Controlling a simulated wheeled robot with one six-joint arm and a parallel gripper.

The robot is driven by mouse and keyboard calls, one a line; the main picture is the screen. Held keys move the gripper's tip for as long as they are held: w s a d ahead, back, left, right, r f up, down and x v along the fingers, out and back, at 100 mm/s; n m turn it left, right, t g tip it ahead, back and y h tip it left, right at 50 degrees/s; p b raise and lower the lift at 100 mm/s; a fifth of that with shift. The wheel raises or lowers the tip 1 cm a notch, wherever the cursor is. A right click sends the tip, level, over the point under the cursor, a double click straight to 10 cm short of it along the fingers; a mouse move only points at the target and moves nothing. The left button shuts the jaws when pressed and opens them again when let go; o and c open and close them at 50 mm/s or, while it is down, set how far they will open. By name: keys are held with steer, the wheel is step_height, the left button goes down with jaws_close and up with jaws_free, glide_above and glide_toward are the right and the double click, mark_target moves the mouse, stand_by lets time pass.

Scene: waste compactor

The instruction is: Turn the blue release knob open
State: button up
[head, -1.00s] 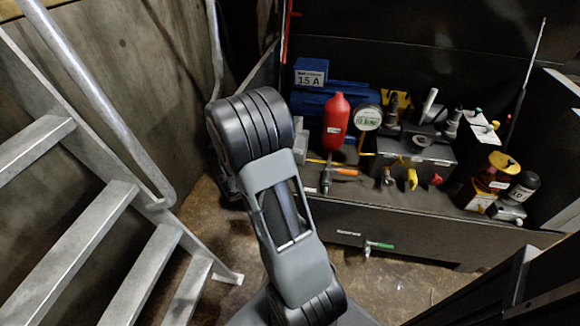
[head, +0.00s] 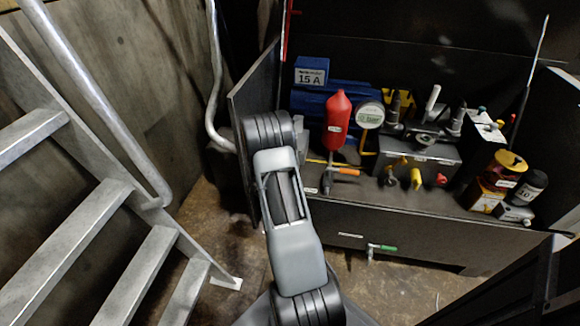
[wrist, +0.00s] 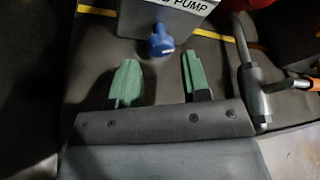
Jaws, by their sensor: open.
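The blue knob (wrist: 160,42) shows in the wrist view, sticking out of the front face of a grey box (wrist: 175,10) lettered "PUMP". In the head view the knob is hidden behind my arm. My gripper (wrist: 158,68) is open, with its two green fingers apart and pointing toward the box. The knob lies ahead of the fingertips, roughly in line with the gap between them. Nothing is between the fingers, and neither finger appears to touch the knob. My gripper does not show in the head view.
An orange-handled valve (head: 347,171) stands right of my arm, below a red bottle (head: 338,120). In the wrist view a grey T-shaped pipe (wrist: 252,85) stands close to the right finger. A dark panel (head: 255,95) rises left of the bench. Metal stairs (head: 95,220) fill the left side.

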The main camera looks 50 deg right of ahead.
steer(key=shift+b+x, duration=0.45)
steer(key=shift+x, duration=1.8)
steer(key=c, duration=0.6)
